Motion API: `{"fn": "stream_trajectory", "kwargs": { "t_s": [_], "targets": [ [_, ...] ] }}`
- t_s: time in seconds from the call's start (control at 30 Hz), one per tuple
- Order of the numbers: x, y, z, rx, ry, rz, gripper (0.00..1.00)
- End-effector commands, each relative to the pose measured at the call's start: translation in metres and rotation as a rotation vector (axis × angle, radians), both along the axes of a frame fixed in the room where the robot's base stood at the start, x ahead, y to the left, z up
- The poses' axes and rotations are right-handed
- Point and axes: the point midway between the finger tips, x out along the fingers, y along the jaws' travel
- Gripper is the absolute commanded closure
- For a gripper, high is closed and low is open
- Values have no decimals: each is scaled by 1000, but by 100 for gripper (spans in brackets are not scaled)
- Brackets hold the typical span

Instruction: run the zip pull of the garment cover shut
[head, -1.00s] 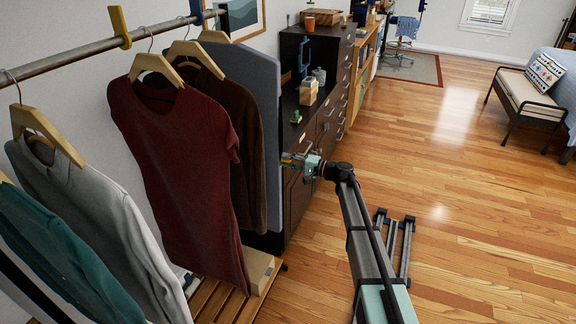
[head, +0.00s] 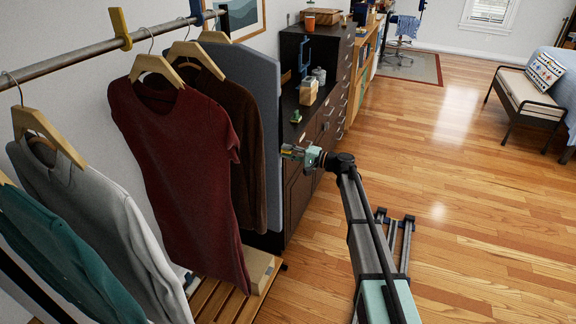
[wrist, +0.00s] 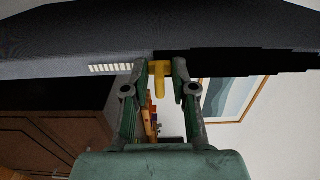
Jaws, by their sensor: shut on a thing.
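The grey garment cover (head: 262,90) hangs from the rail at the far end of the row of clothes. In the wrist view the cover (wrist: 70,48) spans the top as a dark sheet. A strip of pale zip teeth (wrist: 110,68) shows left of the fingers, and a dark stepped edge lies to the right. The yellow zip pull (wrist: 159,82) sits between the fingertips of my gripper (wrist: 160,66), which is shut on it. In the head view my gripper (head: 290,152) is at the cover's right edge, and the pull is too small there to make out clearly.
A dark chest of drawers (head: 325,115) with small items on top stands just behind my gripper. A maroon dress (head: 180,165) and other clothes hang on the rail (head: 80,55) to the left. The wooden floor (head: 480,220) at right is mostly open.

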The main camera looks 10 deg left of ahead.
Motion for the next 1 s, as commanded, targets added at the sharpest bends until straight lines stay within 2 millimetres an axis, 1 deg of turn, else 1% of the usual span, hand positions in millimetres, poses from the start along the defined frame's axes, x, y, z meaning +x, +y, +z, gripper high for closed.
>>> {"fn": "stream_trajectory", "kwargs": {
  "t_s": [0.43,1.0],
  "targets": [
    [0,0,4,1,0,0,100],
    [0,0,29,1,-1,0,100]
  ]
}}
